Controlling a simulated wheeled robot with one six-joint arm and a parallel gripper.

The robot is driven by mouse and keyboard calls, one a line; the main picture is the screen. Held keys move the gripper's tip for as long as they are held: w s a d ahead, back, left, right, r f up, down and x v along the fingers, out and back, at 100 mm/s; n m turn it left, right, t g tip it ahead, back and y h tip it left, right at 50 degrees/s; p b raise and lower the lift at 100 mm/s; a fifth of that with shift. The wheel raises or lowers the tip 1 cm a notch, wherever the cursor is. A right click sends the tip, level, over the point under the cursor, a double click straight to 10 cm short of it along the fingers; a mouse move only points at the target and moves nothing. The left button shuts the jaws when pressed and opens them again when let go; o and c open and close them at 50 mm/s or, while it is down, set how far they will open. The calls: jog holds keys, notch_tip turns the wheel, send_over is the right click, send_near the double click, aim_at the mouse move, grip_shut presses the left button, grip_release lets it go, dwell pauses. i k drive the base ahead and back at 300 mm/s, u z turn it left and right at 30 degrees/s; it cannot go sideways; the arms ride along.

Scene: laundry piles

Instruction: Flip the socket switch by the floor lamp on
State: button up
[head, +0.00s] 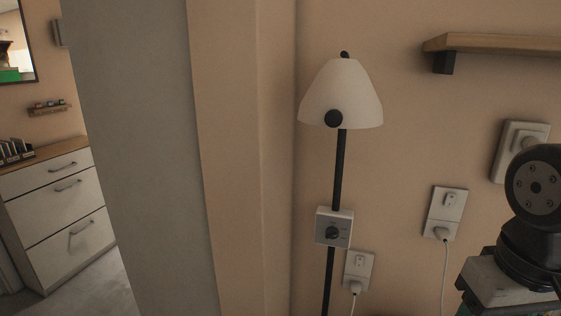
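The floor lamp (341,95) has a white shade on a thin black pole and stands by the wall, right of a wall corner. A white socket (369,268) is just right of the pole, low in the view. It has a small switch (360,260) in its upper part and a plug with a white cord in its lower part. The switch is too small to tell its position. A second socket (446,205), also with a switch and a plug, is farther right and higher. My gripper is not in view; only part of my arm shows at the right edge.
A white box with a black knob (333,228) is at the lamp pole. A wooden shelf (495,43) juts from the wall at upper right, above another white wall unit (520,148). A pale wall edge (150,160) stands at left, with a white drawer cabinet (55,205) beyond.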

aim_at(359, 258)
jog(key=z, duration=0.9)
jog(key=k, duration=0.85)
jog(key=u, duration=0.65)
jog(key=i, duration=1)
jog(key=u, duration=0.05)
